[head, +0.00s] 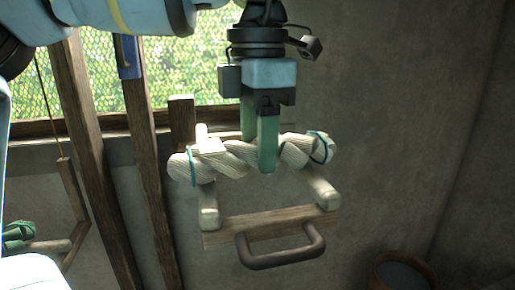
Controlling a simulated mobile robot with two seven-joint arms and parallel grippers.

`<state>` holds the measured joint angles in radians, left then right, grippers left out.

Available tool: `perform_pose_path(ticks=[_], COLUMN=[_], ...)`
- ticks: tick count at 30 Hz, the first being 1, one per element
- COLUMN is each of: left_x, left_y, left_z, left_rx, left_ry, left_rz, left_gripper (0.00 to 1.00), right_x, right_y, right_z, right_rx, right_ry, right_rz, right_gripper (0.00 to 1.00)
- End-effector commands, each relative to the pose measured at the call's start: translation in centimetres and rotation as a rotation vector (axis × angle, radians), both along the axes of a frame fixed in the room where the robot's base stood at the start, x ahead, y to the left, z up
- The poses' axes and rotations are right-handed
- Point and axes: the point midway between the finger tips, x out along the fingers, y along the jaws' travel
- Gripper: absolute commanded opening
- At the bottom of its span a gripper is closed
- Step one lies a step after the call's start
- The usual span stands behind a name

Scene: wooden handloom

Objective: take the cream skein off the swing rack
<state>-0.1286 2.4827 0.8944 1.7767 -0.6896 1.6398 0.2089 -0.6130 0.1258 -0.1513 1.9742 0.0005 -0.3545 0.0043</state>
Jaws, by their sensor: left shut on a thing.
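The cream skein (235,160) is a twisted roll with a teal tie near each end. It lies across the swing rack (225,228), a wooden bar with two pale pegs (209,207) and a dark curved handle (282,252). My left gripper (261,158) points down from above with its green fingers shut on the middle of the skein. The fingers hide part of the skein there. I cannot tell whether the skein still touches the pegs. My right gripper is not in view.
Dark wooden posts (148,170) stand to the left in front of a meshed window (190,72). A green bundle (18,235) is at the lower left edge by another wooden frame. A dark round container (400,272) stands at the lower right. The wall side to the right is clear.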

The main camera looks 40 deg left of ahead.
Motion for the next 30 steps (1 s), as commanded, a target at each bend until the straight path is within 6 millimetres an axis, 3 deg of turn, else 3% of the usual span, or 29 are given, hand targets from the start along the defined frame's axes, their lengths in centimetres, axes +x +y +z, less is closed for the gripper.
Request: perform_pose_path(ticks=[8,14,30], left_x=[0.1,0.2,-9.0], left_y=[0.0,-0.1,-7.4], left_z=[1.1,3.4,4.5], left_rx=[-0.001,0.000,0.000], left_ry=[-0.001,-0.002,0.003], left_rz=[0.002,0.002,-0.005], left_gripper=[0.26,0.26,0.26], right_x=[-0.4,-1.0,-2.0], right_y=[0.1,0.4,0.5], right_z=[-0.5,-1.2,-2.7], right_rx=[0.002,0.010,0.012], right_ry=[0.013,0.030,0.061], right_rz=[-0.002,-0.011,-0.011], right_gripper=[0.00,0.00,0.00])
